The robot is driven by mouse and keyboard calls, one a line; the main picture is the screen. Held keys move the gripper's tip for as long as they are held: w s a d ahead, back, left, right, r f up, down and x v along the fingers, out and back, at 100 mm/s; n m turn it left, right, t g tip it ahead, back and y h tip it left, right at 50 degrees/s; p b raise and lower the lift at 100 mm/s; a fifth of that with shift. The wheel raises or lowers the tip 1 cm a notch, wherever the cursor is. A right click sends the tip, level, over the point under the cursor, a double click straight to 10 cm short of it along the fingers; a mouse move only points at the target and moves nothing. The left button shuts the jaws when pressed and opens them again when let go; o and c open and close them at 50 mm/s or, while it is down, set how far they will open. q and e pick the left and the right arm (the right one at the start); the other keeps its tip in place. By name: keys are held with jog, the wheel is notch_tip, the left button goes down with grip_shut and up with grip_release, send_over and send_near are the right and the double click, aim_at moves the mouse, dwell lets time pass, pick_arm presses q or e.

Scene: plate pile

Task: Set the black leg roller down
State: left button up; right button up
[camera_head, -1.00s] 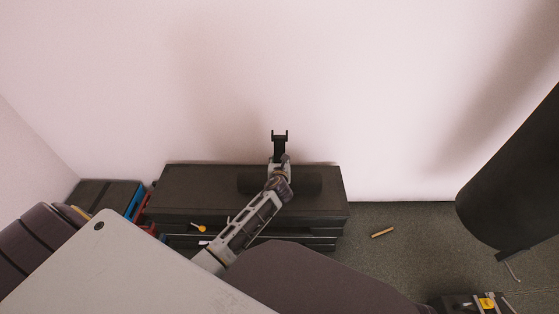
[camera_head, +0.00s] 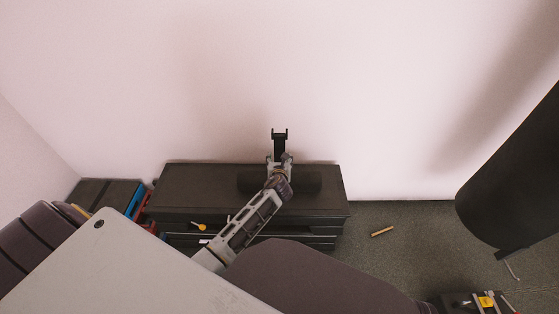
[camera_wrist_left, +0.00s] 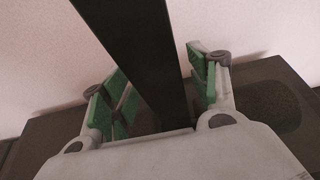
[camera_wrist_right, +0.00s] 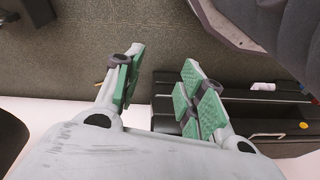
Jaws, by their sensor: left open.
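The black leg roller (camera_head: 307,183) lies across the top of a dark chest (camera_head: 195,188) against the wall in the head view. A black bar (camera_head: 279,143) with a forked end stands up at the roller's middle. My left gripper (camera_head: 279,162) is open around this bar, above the roller. In the left wrist view the bar (camera_wrist_left: 135,35) passes between the two spread green-padded fingers, and a rounded dark end of the roller (camera_wrist_left: 270,105) shows at the right. The arm hides part of the roller. My right gripper (camera_wrist_right: 158,78) is open and empty in its wrist view.
A large black cylinder (camera_head: 512,185) hangs at the right. A small tan stick (camera_head: 382,232) lies on the grey floor right of the chest. Blue and red items (camera_head: 134,200) stand left of the chest. A pale panel (camera_head: 120,265) fills the lower left.

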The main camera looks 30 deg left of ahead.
pick_arm(q)
jog(key=shift+s+d+r, duration=0.1)
jog(key=shift+s+r, duration=0.05)
jog(key=shift+s, duration=0.1)
jog(key=shift+p+v, duration=0.4)
jog(key=shift+v, duration=0.4)
jog(key=p+v, duration=0.2)
jog(key=v, duration=0.7)
jog(key=shift+s, duration=0.35)
pick_arm(e)
notch_tip(320, 180, down, 7)
jog(key=s+d, duration=0.1)
jog(key=shift+s+d+r+g, duration=0.15)
jog(key=shift+s+d+g, duration=0.1)
jog(key=shift+g, duration=0.15)
pick_arm(q)
jog(key=shift+d+r, duration=0.1)
jog(key=shift+d, duration=0.05)
pick_arm(e)
jog(key=shift+a+h, duration=0.1)
jog(key=shift+h, duration=0.2)
